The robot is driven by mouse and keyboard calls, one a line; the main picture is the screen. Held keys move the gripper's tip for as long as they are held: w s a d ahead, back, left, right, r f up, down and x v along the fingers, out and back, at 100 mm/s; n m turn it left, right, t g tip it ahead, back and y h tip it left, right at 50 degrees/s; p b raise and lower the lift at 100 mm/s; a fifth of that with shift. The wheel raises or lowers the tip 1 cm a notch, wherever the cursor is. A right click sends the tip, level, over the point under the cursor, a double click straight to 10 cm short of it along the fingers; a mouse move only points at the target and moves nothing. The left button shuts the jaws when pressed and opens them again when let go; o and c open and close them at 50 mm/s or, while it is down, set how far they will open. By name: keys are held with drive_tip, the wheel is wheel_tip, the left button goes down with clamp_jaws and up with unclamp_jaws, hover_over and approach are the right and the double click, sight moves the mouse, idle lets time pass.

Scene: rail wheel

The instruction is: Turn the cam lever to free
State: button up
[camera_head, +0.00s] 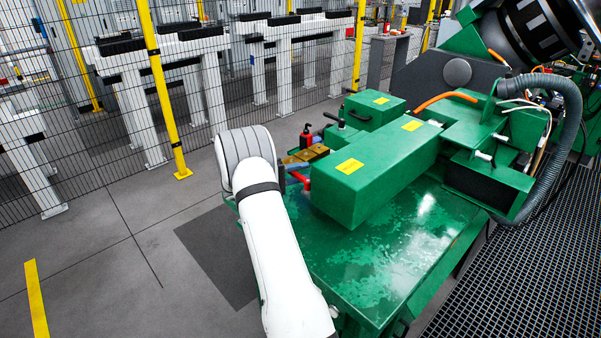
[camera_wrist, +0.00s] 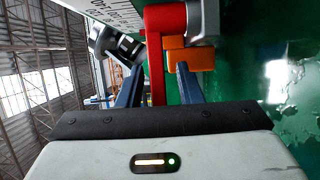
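The cam lever is a red bar (camera_wrist: 157,75) with a wider red head, upright in the middle of the wrist view. My gripper (camera_wrist: 160,78) has two blue fingers, one on each side of the bar. They are apart, with a visible gap on the right; I cannot tell whether the left finger touches the bar. In the head view a red piece (camera_head: 300,181), likely the lever, shows just right of my white arm, beside the green machine (camera_head: 375,180).
In the wrist view an orange block (camera_wrist: 187,78) lies behind the right finger, with a metal cylinder (camera_wrist: 203,18) above. A dark metal part (camera_wrist: 112,45) is close by the left finger. A red bottle-like item (camera_head: 305,136) stands behind the lever. A mesh fence (camera_head: 110,150) is further left.

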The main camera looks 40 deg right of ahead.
clamp_jaws()
idle(0.3)
drive_tip(key=shift+d+f+b, duration=0.1)
drive_tip(key=shift+b, duration=0.25)
